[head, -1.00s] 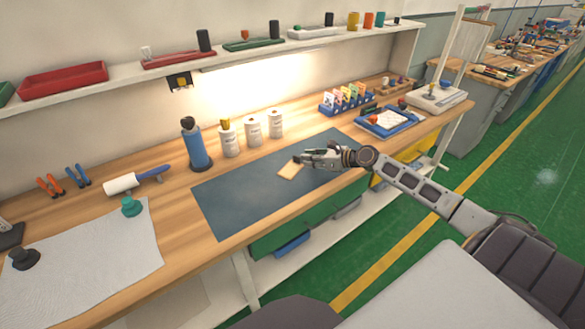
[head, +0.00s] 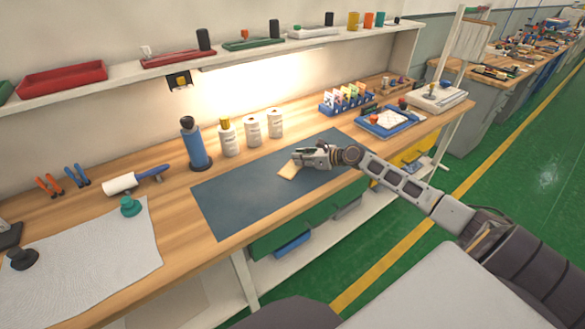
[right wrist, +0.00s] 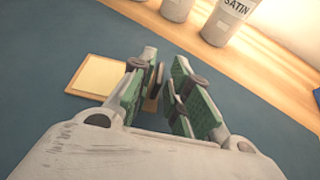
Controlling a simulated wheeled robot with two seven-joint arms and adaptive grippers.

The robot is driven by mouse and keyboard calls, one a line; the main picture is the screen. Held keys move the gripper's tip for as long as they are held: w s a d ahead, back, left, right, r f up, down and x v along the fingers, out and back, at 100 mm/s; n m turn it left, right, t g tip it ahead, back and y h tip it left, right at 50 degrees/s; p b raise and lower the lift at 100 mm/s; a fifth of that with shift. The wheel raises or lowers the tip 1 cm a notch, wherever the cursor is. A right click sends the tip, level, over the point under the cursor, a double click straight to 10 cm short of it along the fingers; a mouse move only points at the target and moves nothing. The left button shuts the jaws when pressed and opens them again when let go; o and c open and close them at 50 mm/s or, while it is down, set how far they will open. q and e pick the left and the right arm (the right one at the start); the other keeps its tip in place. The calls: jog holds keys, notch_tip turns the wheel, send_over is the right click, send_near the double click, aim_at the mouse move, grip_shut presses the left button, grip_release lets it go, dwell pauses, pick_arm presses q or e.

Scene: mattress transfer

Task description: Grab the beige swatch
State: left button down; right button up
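The beige swatch (head: 288,171), a flat piece with a brown border, lies on the dark blue-grey mat (head: 235,195) on the workbench. My right gripper (head: 299,157) is low over the mat at the swatch's far right edge and covers part of it. In the right wrist view the swatch (right wrist: 98,76) shows to the left of the fingers, with its right part hidden behind the left finger. The right gripper (right wrist: 165,88) has its green-padded fingers apart, with a narrow gap between them; I see no firm hold on the swatch. My left gripper is not in view.
Several white bottles (head: 253,132) and a blue cylinder (head: 195,145) stand behind the mat. A blue tray (head: 388,122) and a card rack (head: 345,100) are at the right. A white sheet (head: 90,260) lies at the left. The mat's left part is clear.

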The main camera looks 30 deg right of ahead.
jog(key=shift+w+a+f, duration=0.1)
jog(key=shift+w+a, duration=0.05)
jog(key=shift+w, duration=0.1)
dwell(0.4)
grip_shut()
